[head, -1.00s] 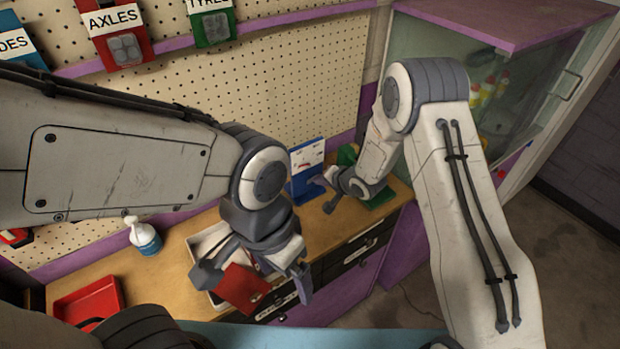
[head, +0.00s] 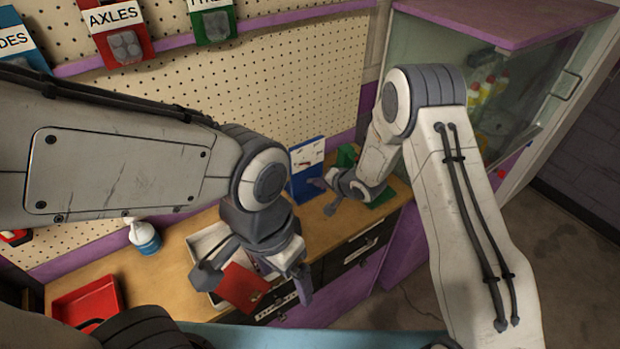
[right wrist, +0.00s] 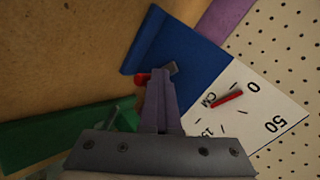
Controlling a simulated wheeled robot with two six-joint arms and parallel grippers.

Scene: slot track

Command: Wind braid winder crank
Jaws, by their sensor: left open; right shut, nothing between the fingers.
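A blue stand (head: 307,184) with a white scale card (head: 309,156) stands at the right end of the bench. In the right wrist view the card (right wrist: 250,103) shows numbers, "CM" and a red needle. A green part (head: 380,198) sits beside it; I cannot tell whether they are joined. My right gripper (right wrist: 158,82) is shut and empty, its fingers over the stand's blue base (right wrist: 183,55). A small red piece (right wrist: 142,79) shows close beside the fingertips. No crank is clearly identifiable. My left gripper (head: 250,284) is open around or above a red flap-like piece (head: 240,291); contact is unclear.
A pale tray (head: 205,240) lies below my left gripper. A red tray (head: 85,305) and a white-and-blue bottle (head: 144,236) are on the bench at left. A pegboard (head: 290,85) rises behind. A glass-fronted cabinet (head: 500,60) stands at right.

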